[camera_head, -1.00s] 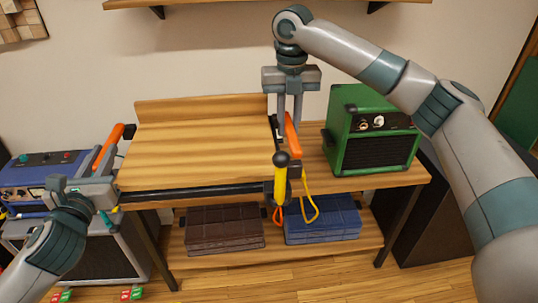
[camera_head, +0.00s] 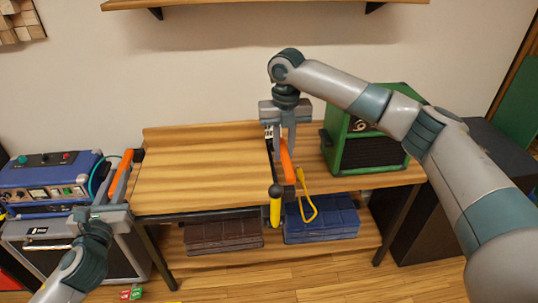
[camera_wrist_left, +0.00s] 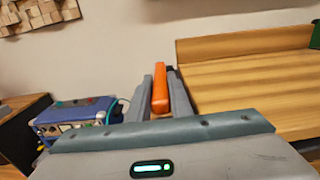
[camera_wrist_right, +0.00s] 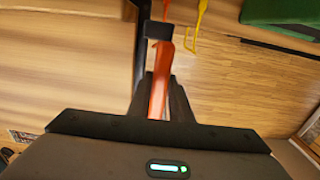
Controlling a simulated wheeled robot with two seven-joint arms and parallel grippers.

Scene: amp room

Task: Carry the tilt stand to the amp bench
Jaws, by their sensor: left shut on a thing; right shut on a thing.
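The tilt stand (camera_head: 195,175) is a wide wooden board with a raised back lip and an orange handle on each side. It lies over the left and middle part of the amp bench (camera_head: 400,178); I cannot tell whether it touches the top. My left gripper (camera_head: 119,190) is shut on the left orange handle (camera_wrist_left: 160,100). My right gripper (camera_head: 286,148) comes from above and is shut on the right orange handle (camera_wrist_right: 160,75). The stand's underside is hidden.
A green amp (camera_head: 370,150) stands on the bench to the right, close to my right arm. A yellow-handled tool (camera_head: 275,208) and a yellow loop (camera_head: 309,210) hang at the bench front. A blue unit (camera_head: 45,180) stands left. Brown (camera_head: 224,232) and blue (camera_head: 321,219) cases fill the lower shelf.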

